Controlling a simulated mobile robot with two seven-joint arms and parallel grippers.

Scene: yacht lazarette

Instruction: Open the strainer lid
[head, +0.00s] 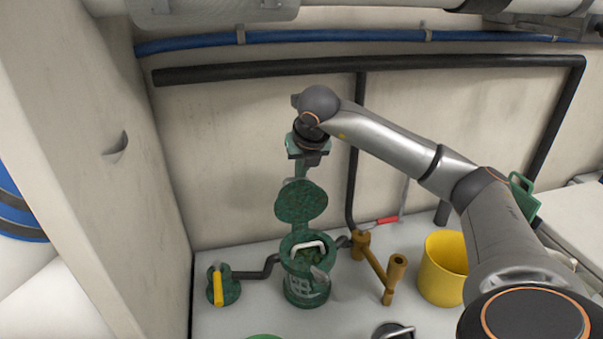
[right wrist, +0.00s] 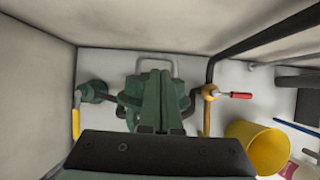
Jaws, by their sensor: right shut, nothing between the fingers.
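The green strainer (head: 307,290) stands on the white floor near the back wall. Its round speckled lid (head: 301,203) is swung up and stands tilted above the body, so the mouth is uncovered. A pale basket handle (head: 305,246) and green stuff show inside. My right gripper (head: 299,178) points down just above the lid's upper edge, shut and empty; I cannot tell whether it touches the lid. In the right wrist view, the shut green fingers (right wrist: 160,80) cover much of the strainer (right wrist: 130,98). My left gripper is not in view.
A yellow-handled valve (head: 219,287) is left of the strainer. Brass pipework (head: 375,262) with a red-handled lever (head: 387,221) and a yellow bucket (head: 441,270) are to the right. A black pipe (head: 355,150) runs down the wall behind. The left partition (head: 115,140) is close.

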